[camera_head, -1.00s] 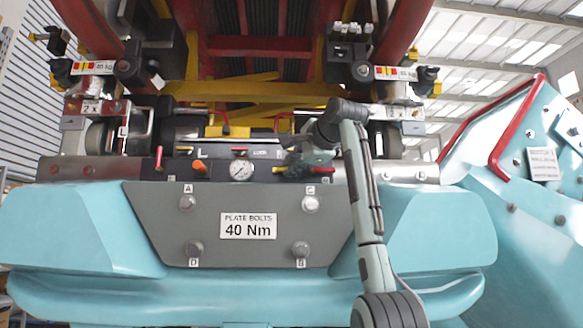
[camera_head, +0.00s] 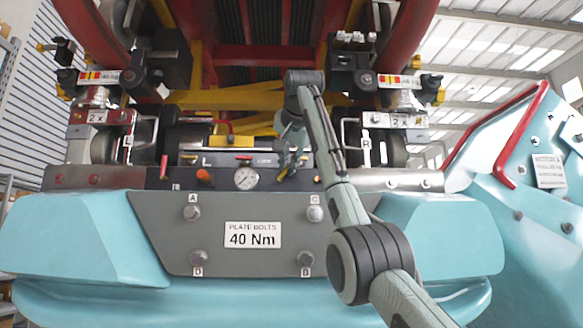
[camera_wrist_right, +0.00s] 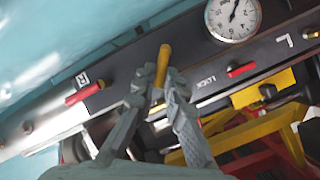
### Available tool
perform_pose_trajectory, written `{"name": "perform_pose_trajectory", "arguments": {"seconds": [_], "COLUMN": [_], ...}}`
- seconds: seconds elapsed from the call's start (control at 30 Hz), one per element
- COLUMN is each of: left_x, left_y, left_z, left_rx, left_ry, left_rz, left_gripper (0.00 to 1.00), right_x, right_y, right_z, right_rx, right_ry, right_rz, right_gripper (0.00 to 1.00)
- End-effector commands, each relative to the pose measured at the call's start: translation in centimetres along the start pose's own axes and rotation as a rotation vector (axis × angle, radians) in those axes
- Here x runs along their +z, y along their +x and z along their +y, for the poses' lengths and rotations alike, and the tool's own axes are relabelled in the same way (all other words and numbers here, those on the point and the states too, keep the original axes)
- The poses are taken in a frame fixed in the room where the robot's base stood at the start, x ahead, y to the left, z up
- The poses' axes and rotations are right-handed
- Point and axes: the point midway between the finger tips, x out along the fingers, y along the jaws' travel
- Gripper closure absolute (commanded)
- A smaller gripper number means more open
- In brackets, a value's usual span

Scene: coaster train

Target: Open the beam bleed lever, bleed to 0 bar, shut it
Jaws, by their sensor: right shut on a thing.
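The yellow bleed lever (camera_wrist_right: 163,66) stands out from the dark panel (camera_wrist_right: 130,87) in the right wrist view. My right gripper (camera_wrist_right: 160,85) is shut on this lever, with a finger on each side and the yellow tip showing beyond them. In the head view my right gripper (camera_head: 288,160) is at the panel, just right of the round pressure gauge (camera_head: 246,178). The lever (camera_head: 281,174) shows there only in part, slanted below the fingers. The gauge also shows in the wrist view (camera_wrist_right: 233,17), but I cannot read its value surely. My left gripper is out of view.
A red lever (camera_wrist_right: 241,70) marked LOCK and another red lever (camera_wrist_right: 82,95) by the R label flank the yellow one. An orange knob (camera_head: 205,176) is left of the gauge. Below is a grey plate (camera_head: 165,235) with bolts and a 40 Nm sign (camera_head: 253,235).

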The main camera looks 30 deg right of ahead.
Motion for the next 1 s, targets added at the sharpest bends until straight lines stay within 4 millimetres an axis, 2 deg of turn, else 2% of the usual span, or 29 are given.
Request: {"name": "perform_pose_trajectory", "arguments": {"seconds": [0.5, 1.0], "left_x": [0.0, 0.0], "left_y": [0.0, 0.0], "left_z": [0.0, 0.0], "left_rx": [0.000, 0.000], "left_ry": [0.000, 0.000], "left_rz": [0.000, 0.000], "left_gripper": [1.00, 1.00], "right_x": [0.8, 1.2], "right_y": [-0.1, 0.0], "right_z": [-1.7, -2.3], "right_rx": [0.173, 0.250], "right_ry": [-0.416, -0.602], "right_rz": [0.088, 0.129], "right_gripper": [1.00, 1.00]}}
